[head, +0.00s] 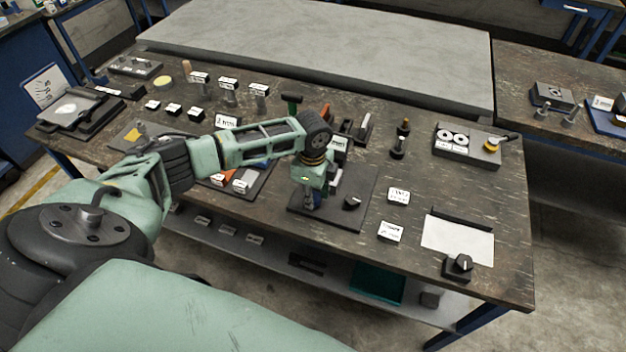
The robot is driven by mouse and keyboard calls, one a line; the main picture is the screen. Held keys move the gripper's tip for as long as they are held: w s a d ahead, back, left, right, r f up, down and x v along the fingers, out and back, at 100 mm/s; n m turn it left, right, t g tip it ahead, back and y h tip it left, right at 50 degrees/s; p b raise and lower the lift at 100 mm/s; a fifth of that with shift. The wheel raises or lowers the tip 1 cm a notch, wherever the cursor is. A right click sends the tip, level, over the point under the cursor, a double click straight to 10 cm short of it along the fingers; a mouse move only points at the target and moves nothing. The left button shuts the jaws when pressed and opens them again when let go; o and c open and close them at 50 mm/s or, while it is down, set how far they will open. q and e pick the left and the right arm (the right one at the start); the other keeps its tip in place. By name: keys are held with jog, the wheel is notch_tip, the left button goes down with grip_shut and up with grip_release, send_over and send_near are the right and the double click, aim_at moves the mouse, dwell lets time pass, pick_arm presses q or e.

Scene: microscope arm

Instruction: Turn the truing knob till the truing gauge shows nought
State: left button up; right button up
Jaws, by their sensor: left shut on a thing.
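My left gripper (311,200) points down over a dark plate (330,217) at the front middle of the bench. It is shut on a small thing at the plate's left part. The gripper covers that thing, so I cannot tell whether it is the truing knob. A black knob (352,202) stands on the same plate, just right of the gripper and apart from it. A grey box with two round white dials (452,136) stands at the back right; I cannot tell whether it is the truing gauge, and no reading is legible. My right gripper is out of view.
A black knob on a block (461,265) stands by a white sheet (457,240) at the front right. Small white labels (391,231) lie between sheet and plate. Two dark upright posts (398,146) stand behind the plate. Several small parts crowd the back left.

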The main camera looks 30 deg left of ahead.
pick_arm(q)
jog(key=shift+s+d+f, duration=0.1)
jog(key=shift+s+f, duration=0.15)
jog(key=shift+s, duration=0.1)
jog(key=o, duration=1)
jog(key=shift+s, duration=0.1)
jog(key=shift+o, duration=0.2)
jog(key=shift+r, duration=0.15)
jog(key=shift+w, duration=0.2)
jog(key=shift+r, duration=0.15)
notch_tip(320, 180, up, 12)
jog(key=shift+f, duration=0.2)
